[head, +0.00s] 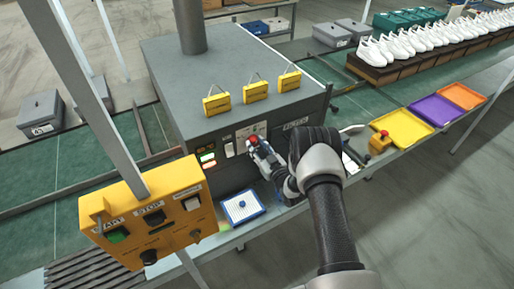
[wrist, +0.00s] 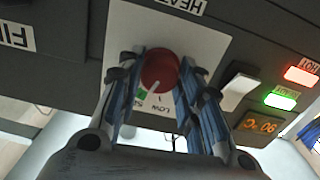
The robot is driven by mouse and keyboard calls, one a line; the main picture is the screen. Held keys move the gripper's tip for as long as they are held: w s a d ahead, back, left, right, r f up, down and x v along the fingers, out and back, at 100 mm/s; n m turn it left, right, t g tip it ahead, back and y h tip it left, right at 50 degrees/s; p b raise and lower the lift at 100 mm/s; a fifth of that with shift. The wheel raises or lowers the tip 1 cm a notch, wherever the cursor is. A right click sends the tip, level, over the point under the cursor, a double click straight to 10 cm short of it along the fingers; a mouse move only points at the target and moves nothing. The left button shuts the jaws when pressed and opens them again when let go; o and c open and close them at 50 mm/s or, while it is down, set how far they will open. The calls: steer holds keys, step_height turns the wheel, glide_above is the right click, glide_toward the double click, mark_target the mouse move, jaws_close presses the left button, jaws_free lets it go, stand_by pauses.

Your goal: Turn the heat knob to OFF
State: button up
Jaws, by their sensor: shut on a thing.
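The heat knob (wrist: 160,70) is a round red knob with a white pointer line, on a white plate (wrist: 205,45) under a HEAT label; the wrist view shows it upside down. The pointer slants to the lower left in that view, towards the plate's green mark. LOW is readable beside it; the OFF mark is not visible. My gripper (wrist: 158,85) is shut on the knob, its blue-padded fingers on either side. In the head view my gripper (head: 262,152) is at the grey machine's front panel, and the red knob (head: 253,142) shows at its tip.
Beside the plate are a white rocker switch (wrist: 238,92), lit red (wrist: 301,77) and green (wrist: 280,100) lamps, and an orange display (wrist: 262,123). A yellow START/STOP box (head: 150,215) stands front left. A blue-edged tray (head: 242,207) lies below my gripper.

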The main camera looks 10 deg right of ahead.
steer(key=n+b, duration=0.3)
steer(key=b, duration=0.1)
steer(key=shift+f+n, duration=0.2)
steer(key=shift+n, duration=0.2)
steer(key=n+b, duration=0.4)
steer(key=b, duration=0.1)
steer(key=shift+n+b, duration=0.3)
steer(key=shift+b, duration=0.05)
steer(key=n+b, duration=0.4)
steer(key=b, duration=0.2)
steer(key=shift+d, duration=0.1)
steer(key=n+b, duration=0.2)
steer(key=b, duration=0.1)
steer(key=shift+r+n, duration=0.25)
steer(key=shift+n, duration=0.15)
steer(key=shift+b, duration=0.45)
steer(key=o, duration=1.1)
steer(key=v, duration=1.2)
steer(key=shift+r, duration=0.1)
